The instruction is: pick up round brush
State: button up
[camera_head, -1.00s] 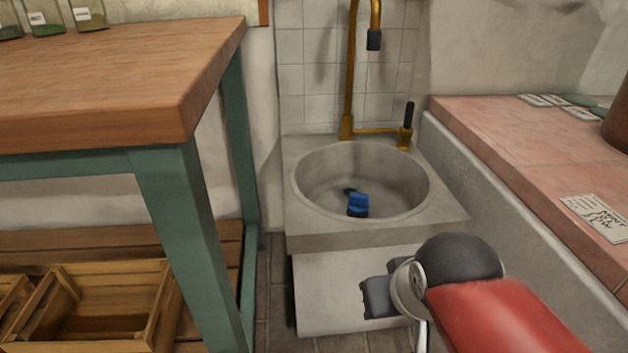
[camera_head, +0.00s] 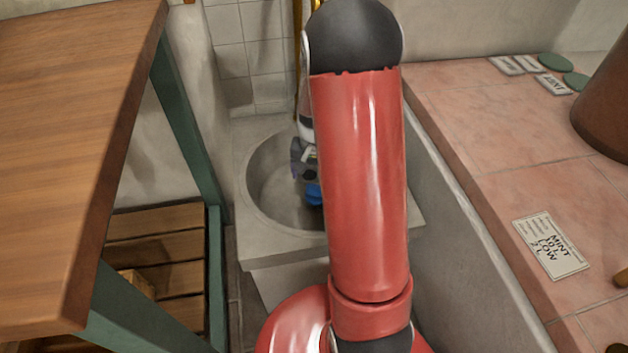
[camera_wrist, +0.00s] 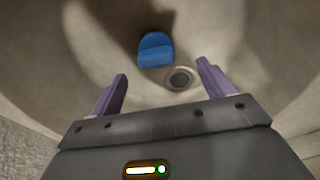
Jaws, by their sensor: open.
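The round brush, a small blue thing (camera_wrist: 155,50) with a dark edge, lies in the sink bowl (camera_head: 262,180). In the wrist view it is ahead of my open gripper (camera_wrist: 160,85), between the lines of the two purple fingers and apart from them. In the head view my gripper (camera_head: 303,175) reaches down into the sink, and only a small blue part of the brush (camera_head: 314,193) shows below it. My red arm hides the right side of the bowl.
A drain hole (camera_wrist: 179,78) is close beside the brush. A wooden table (camera_head: 70,150) with green legs stands at the left. A pink tiled counter (camera_head: 490,130) with a paper card (camera_head: 551,246) is at the right. The tap is mostly hidden behind my arm.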

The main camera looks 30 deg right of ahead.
aim_at(317, 192)
jog(key=shift+m, duration=0.3)
jog(key=f, duration=0.6)
jog(key=d+f, duration=0.1)
jog(key=f, duration=0.3)
jog(key=shift+w+d, duration=0.1)
jog(key=shift+w, duration=0.2)
jog(key=shift+r, duration=0.1)
jog(key=c, duration=1.2)
notch_tip(317, 192, up, 10)
jog(key=shift+f+p, duration=0.1)
jog(key=shift+p, duration=0.2)
jog(key=a+f+n, duration=0.1)
jog(key=a+n, duration=0.1)
jog(key=a+f+n, duration=0.1)
jog(key=a+n, duration=0.1)
jog(key=n, duration=0.1)
jog(key=a+f+n, duration=0.1)
jog(key=a+n, duration=0.1)
jog(key=a, duration=0.1)
jog(key=shift+w+f+n, duration=0.2)
jog(key=shift+w+n, duration=0.05)
jog(key=shift+n, duration=0.15)
